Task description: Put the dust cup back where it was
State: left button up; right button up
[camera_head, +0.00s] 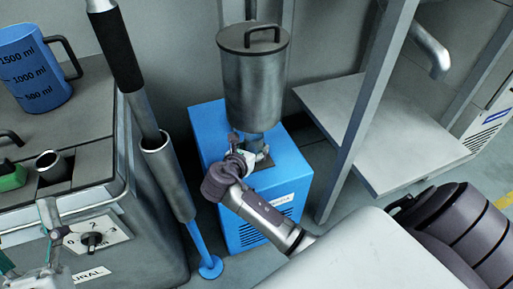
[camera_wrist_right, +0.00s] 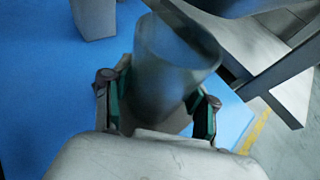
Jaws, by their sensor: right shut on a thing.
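The dust cup (camera_wrist_right: 172,75) is a grey, see-through cylinder in the right wrist view, between the two fingers of my right gripper (camera_wrist_right: 160,100), which is shut on it. In the head view my right gripper (camera_head: 242,160) is just below the grey metal drum (camera_head: 255,85), above the blue box (camera_head: 270,205). The cup is mostly hidden there by the gripper, and I cannot tell whether it touches the drum's outlet. My left gripper (camera_head: 32,248) shows in part at the lower left edge, its fingers apart with nothing seen between them.
A metal shelf frame (camera_head: 375,125) stands right of the blue box. A grey machine with a dial (camera_head: 92,239) stands left, with a blue measuring jug (camera_head: 35,70) on top. An upright metal tube (camera_head: 168,175) stands between machine and box.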

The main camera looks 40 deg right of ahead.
pick_arm(q)
jog(key=shift+s+r+t+h, duration=0.3)
jog(key=shift+s+r, duration=0.05)
jog(key=shift+r, duration=0.05)
pick_arm(e)
jog(key=shift+f, duration=0.15)
jog(key=o, duration=1.2)
pick_arm(q)
jog(key=shift+w+d+f, duration=0.1)
jog(key=shift+w+f, duration=0.2)
